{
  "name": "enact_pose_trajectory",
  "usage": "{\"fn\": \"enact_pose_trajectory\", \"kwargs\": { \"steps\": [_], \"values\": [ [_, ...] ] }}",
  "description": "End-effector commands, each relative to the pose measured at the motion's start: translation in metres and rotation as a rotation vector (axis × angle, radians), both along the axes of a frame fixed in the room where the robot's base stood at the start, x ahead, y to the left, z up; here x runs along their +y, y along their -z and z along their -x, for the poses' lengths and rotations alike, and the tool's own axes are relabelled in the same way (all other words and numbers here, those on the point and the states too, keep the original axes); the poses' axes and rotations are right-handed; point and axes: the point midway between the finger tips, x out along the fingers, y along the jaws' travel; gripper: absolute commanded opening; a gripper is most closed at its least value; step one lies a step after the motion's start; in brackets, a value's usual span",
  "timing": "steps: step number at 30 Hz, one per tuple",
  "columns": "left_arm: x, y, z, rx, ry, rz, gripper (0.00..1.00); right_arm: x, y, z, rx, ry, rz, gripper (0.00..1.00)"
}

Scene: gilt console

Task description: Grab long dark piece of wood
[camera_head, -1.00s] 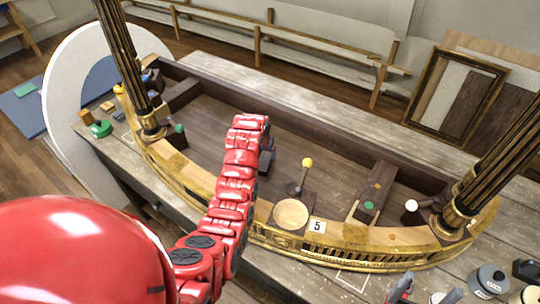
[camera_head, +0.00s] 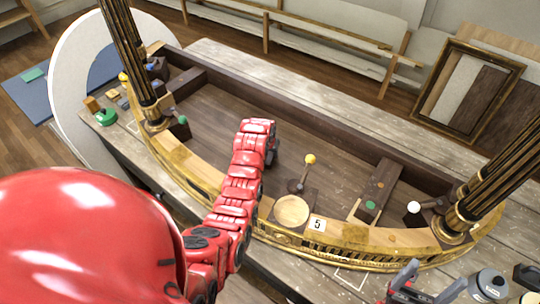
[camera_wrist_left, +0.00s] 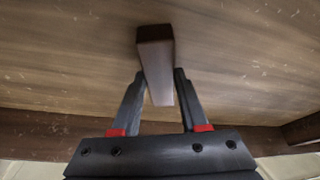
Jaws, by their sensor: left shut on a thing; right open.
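The long dark piece of wood (camera_wrist_left: 156,40) is a narrow brown bar in the left wrist view, with its dark square end towards the top. My left gripper (camera_wrist_left: 161,78) has a finger on each side of it and is shut on it. In the head view, my red left arm reaches over the console's inner floor. Its gripper (camera_head: 271,157) shows only as a dark part beside the arm, and the held wood cannot be made out there. My right gripper (camera_head: 405,283) is open at the bottom right, in front of the console's gilt edge.
The curved gilt console (camera_head: 340,236) has raised walls and two dark columns (camera_head: 130,50). A yellow-knobbed lever (camera_head: 303,174), a round wooden disc (camera_head: 291,210) and a dark divider (camera_head: 378,188) stand to the right of my left arm. Grey containers (camera_head: 488,284) stand at the lower right.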

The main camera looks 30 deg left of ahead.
Motion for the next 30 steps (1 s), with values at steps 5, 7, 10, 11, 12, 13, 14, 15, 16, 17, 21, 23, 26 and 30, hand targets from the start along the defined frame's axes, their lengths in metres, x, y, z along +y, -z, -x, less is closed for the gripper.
{"fn": "enact_pose_trajectory", "kwargs": {
  "steps": [5, 7, 10, 11, 12, 13, 14, 15, 16, 17, 21, 23, 26, 30],
  "values": [
    [-0.001, 0.003, 0.002, 0.008, 0.0, 0.003, 0.0, 0.0, 0.001, 0.0, 0.0, 0.0, 0.0, 0.84],
    [-0.001, 0.004, 0.002, 0.008, 0.0, 0.002, 0.0, 0.0, 0.001, 0.0, 0.0, 0.0, 0.0, 0.84],
    [-0.001, 0.003, 0.002, 0.008, 0.0, 0.002, 0.0, 0.0, 0.001, 0.0, 0.0, 0.0, 0.0, 0.84],
    [-0.001, 0.003, 0.002, 0.008, 0.0, 0.002, 0.0, 0.0, 0.002, 0.0, 0.0, 0.0, 0.0, 0.84],
    [-0.001, 0.002, 0.002, 0.008, 0.0, 0.002, 0.0, 0.0, 0.003, 0.0, 0.0, 0.0, 0.0, 0.84],
    [-0.001, 0.001, 0.002, 0.008, 0.0, 0.002, 0.0, 0.0, 0.004, 0.0, 0.0, 0.0, 0.0, 0.84],
    [-0.001, 0.0, 0.002, 0.008, 0.0, 0.002, 0.0, 0.0, 0.005, 0.0, 0.0, 0.0, 0.0, 0.84],
    [-0.001, -0.002, 0.002, 0.008, 0.0, 0.003, 0.0, 0.0, 0.008, 0.0, 0.0, 0.0, 0.0, 0.84],
    [-0.001, -0.005, 0.001, 0.007, 0.0, 0.001, 0.0, 0.0, 0.01, 0.0, 0.0, 0.0, 0.0, 0.84],
    [0.0, -0.009, 0.001, 0.004, 0.0, 0.001, 0.0, 0.0, 0.012, 0.0, 0.0, 0.0, 0.0, 0.84],
    [0.0, -0.033, -0.001, -0.002, 0.001, -0.001, 0.0, 0.0, 0.03, 0.0, 0.0, 0.0, 0.0, 0.84],
    [0.0, -0.048, -0.001, -0.007, 0.001, -0.002, 0.0, 0.0, 0.037, 0.0, 0.0, 0.0, 0.0, 0.84],
    [0.0, -0.068, -0.001, -0.003, 0.0, -0.001, 0.0, 0.0, 0.047, 0.0, 0.0, 0.0, 0.0, 0.84],
    [0.0, -0.091, 0.0, -0.001, 0.0, 0.0, 0.0, 0.0, 0.049, 0.0, 0.0, 0.0, 0.0, 0.84]
  ]
}}
